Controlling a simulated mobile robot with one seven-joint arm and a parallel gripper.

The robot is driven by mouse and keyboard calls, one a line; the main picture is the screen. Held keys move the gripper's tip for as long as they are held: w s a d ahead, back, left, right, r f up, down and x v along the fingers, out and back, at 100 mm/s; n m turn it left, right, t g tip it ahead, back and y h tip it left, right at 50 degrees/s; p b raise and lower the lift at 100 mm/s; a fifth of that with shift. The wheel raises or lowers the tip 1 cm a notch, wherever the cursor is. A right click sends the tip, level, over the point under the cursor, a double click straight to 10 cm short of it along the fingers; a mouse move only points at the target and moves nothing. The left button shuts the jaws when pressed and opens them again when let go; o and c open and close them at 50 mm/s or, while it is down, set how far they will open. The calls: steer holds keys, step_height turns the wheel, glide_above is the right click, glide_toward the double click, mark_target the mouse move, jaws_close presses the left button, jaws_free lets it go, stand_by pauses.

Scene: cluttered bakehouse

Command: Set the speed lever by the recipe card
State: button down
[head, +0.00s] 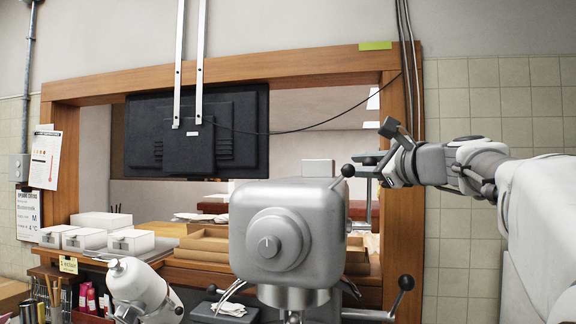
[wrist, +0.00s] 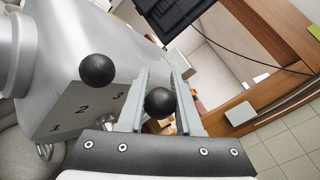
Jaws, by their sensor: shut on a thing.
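The grey mixer (head: 280,235) stands in the middle of the head view. A black ball knob (head: 348,170) sticks up at its upper right, at the tips of my gripper (head: 366,163). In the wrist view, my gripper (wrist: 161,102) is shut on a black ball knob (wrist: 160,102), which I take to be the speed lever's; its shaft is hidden. The mixer's side plate (wrist: 82,108) shows 1, 2 and 3, with the held knob to the right of the 3. A second black knob (wrist: 97,70) stands apart above the 2. No recipe card is clearly identifiable.
A lower black-knobbed lever (head: 406,282) juts out below my arm. White boxes (head: 131,242) and a hanging screen (head: 240,135) are behind.

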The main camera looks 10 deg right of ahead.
steer(key=shift+f, duration=0.1)
stand_by(0.5)
steer(key=shift+s+a+f+n+t+y+b, duration=0.2)
steer(key=shift+s+n+t+b, duration=0.25)
steer(key=shift+b, duration=1.35)
steer(key=shift+s+a+f+n+t+y+b, duration=0.25)
steer(key=shift+s+b, duration=0.3)
steer(key=shift+b, duration=1.25)
steer(key=shift+s+a+f+n+t+y+b, duration=0.15)
steer(key=shift+s+n+t+b, duration=0.3)
steer(key=shift+b, duration=1.35)
steer(key=shift+s+r, duration=0.1)
steer(key=c, duration=0.6)
jaws_free()
